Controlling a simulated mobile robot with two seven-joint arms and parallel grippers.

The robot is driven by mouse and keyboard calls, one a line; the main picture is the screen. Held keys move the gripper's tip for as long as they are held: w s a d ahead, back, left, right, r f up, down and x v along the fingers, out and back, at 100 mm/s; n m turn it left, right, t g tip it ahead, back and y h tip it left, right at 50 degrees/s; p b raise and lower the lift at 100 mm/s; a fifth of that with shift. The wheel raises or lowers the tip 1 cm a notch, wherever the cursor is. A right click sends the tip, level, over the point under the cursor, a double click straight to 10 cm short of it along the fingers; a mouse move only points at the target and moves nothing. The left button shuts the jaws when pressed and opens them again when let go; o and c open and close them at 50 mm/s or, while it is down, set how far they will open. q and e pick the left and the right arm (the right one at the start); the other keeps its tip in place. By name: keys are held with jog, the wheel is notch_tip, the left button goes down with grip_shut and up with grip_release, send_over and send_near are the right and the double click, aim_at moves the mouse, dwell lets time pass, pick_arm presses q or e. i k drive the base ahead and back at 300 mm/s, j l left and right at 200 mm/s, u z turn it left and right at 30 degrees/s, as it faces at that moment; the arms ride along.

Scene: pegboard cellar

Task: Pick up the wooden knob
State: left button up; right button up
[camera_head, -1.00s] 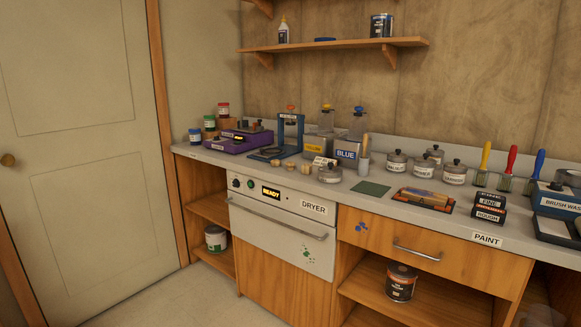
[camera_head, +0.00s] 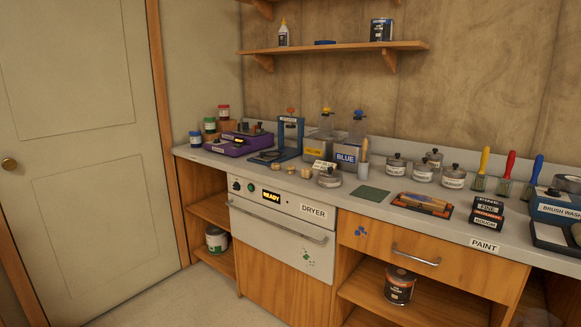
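Several small light-wood pieces that look like wooden knobs stand in a loose group on the grey counter above the dryer. One knob (camera_head: 276,171) is at the left, one (camera_head: 290,167) is in the middle, and one (camera_head: 304,173) is at the right, beside a lidded metal tin (camera_head: 329,178). They are small in the picture, so their exact shape is hard to tell. Neither of my grippers shows in the head view, and nothing is seen touching the knobs.
The grey counter (camera_head: 372,194) carries a purple device (camera_head: 238,143), a blue press (camera_head: 290,132), yellow and blue paint containers, lidded tins, brushes and sandpaper boxes. The dryer (camera_head: 280,232) is shut below. Bare floor (camera_head: 190,303) lies in front.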

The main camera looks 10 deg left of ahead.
aim_at(289, 168)
jog(key=i+j+z, duration=0.35)
jog(key=i+j, duration=0.45)
jog(key=i, duration=0.1)
